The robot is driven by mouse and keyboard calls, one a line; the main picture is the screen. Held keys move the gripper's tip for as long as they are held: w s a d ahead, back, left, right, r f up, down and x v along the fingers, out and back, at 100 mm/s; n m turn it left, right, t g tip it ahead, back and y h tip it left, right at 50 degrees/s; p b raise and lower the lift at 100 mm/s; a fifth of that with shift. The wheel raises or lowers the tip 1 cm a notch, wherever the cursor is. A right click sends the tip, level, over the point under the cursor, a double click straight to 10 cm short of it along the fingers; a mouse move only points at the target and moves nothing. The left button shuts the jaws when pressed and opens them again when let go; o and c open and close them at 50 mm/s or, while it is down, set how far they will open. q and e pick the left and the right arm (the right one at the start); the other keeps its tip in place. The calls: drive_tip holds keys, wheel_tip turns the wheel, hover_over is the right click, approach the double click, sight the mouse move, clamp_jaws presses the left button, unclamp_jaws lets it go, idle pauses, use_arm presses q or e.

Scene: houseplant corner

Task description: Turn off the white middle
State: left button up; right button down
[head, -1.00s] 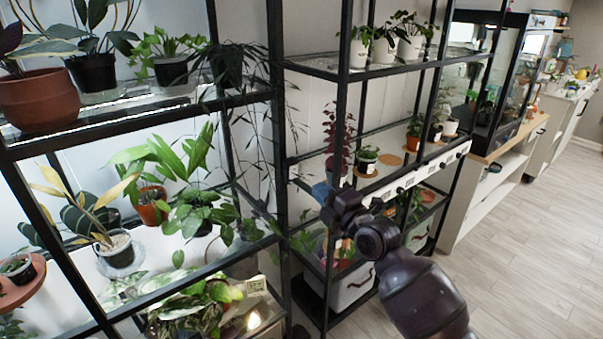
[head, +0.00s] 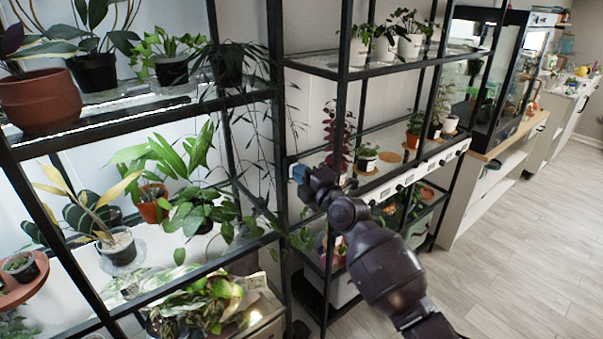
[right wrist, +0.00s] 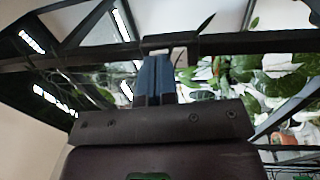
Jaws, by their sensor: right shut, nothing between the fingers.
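A white strip (head: 430,167) with dark fittings runs along the front edge of the right rack's middle shelf. My right gripper (head: 298,173) is at the left end of that shelf edge, by the black rack post, with its blue fingers shut and empty. In the right wrist view the blue fingers (right wrist: 154,78) are together, and their tips are at a black bar with a small white patch just beyond. I cannot tell whether they touch it. My right arm hides part of the strip. My left gripper is not in view.
The left rack (head: 150,113) holds several potted plants, with leaves hanging near the posts. Small pots, such as a white-labelled one (head: 366,160), stand on the right rack's middle shelf. A glass cabinet (head: 490,75) stands farther right. The wooden floor (head: 530,240) at right is clear.

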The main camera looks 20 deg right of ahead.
drive_tip(key=shift+w+r, duration=0.1)
drive_tip(key=shift+w, duration=0.05)
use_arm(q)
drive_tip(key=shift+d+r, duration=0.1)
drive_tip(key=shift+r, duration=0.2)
use_arm(e)
drive_tip(key=shift+w+r, duration=0.1)
drive_tip(key=shift+r, duration=0.55)
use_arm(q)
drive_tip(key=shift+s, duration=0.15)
